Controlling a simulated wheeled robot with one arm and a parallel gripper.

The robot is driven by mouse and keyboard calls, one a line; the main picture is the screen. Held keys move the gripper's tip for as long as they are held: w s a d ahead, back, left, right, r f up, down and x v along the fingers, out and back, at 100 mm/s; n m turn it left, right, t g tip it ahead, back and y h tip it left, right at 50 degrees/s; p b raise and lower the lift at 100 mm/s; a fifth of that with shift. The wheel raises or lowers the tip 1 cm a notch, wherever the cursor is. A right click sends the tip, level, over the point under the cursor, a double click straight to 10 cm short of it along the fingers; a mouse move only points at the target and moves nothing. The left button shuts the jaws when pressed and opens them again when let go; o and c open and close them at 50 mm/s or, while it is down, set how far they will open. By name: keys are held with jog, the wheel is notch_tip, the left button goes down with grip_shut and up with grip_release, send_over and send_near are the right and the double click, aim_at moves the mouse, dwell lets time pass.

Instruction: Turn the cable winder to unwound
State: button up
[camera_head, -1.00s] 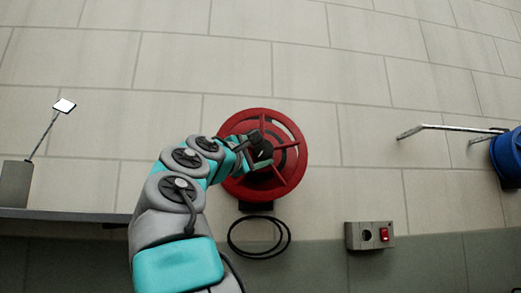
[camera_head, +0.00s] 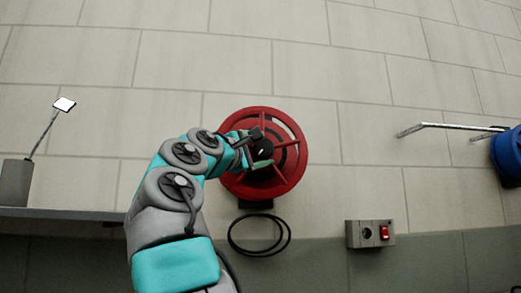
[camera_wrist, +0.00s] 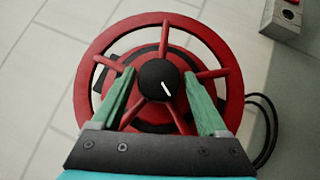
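The cable winder is a red spoked wheel (camera_head: 295,172) on the tiled wall. In the wrist view its red rim (camera_wrist: 88,62) surrounds a round black hub knob (camera_wrist: 158,80) with a white mark. My gripper (camera_wrist: 160,92) reaches into the wheel with green fingers apart, one on each side of the knob. I see gaps between the fingers and the knob. In the head view my gripper (camera_head: 258,150) is at the wheel's centre and partly covers its left side.
A black cable loop (camera_head: 259,236) hangs below the wheel. A grey box with a red switch (camera_head: 370,234) is at lower right. A blue object with a metal bar (camera_head: 508,158) is at far right. A shelf (camera_head: 60,214) on the left holds a grey block with a rod (camera_head: 16,182).

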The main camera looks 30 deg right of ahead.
jog(key=shift+o, duration=1.1)
jog(key=b+v, duration=0.1)
jog(key=v, duration=0.7)
jog(key=shift+b, duration=0.3)
